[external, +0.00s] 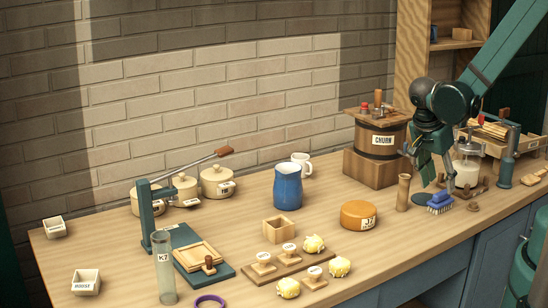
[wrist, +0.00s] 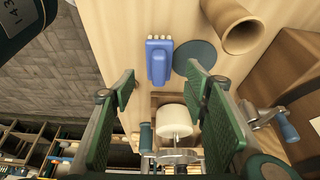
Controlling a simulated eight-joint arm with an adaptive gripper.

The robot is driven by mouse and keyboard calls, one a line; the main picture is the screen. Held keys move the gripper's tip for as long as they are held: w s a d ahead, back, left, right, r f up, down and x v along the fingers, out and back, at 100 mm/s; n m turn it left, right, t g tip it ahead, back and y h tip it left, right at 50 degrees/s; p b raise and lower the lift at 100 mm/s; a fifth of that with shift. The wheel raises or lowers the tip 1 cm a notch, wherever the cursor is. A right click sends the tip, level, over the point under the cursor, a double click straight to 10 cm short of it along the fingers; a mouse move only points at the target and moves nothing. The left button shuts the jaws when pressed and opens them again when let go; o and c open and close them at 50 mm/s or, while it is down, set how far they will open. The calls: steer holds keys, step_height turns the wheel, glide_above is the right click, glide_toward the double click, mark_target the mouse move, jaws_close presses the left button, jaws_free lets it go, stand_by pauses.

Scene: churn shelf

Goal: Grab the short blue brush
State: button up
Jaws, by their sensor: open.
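The short blue brush (external: 440,200) lies on the wooden counter at the right, with its pale bristles showing along the lower edge. In the wrist view the brush (wrist: 158,62) is in full sight, beyond the fingertips and slightly left of the middle between them. My gripper (external: 436,178) points down above the brush, apart from it. In the wrist view my gripper (wrist: 168,92) has its two green fingers spread wide, with nothing held between them.
A dark round disc (wrist: 196,60) lies beside the brush. A wooden cylinder (external: 403,193) stands close by, left of it. A jar with white contents (external: 467,170) stands just behind. The churn (external: 381,140) on its wooden block is farther left.

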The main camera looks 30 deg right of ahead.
mark_target(442, 192)
steer(key=shift+f, duration=0.1)
stand_by(0.3)
steer(key=shift+b+x, duration=0.55)
steer(key=shift+x, duration=2)
steer(key=shift+d, duration=0.15)
steer(key=shift+s, duration=0.1)
steer(key=c, duration=1)
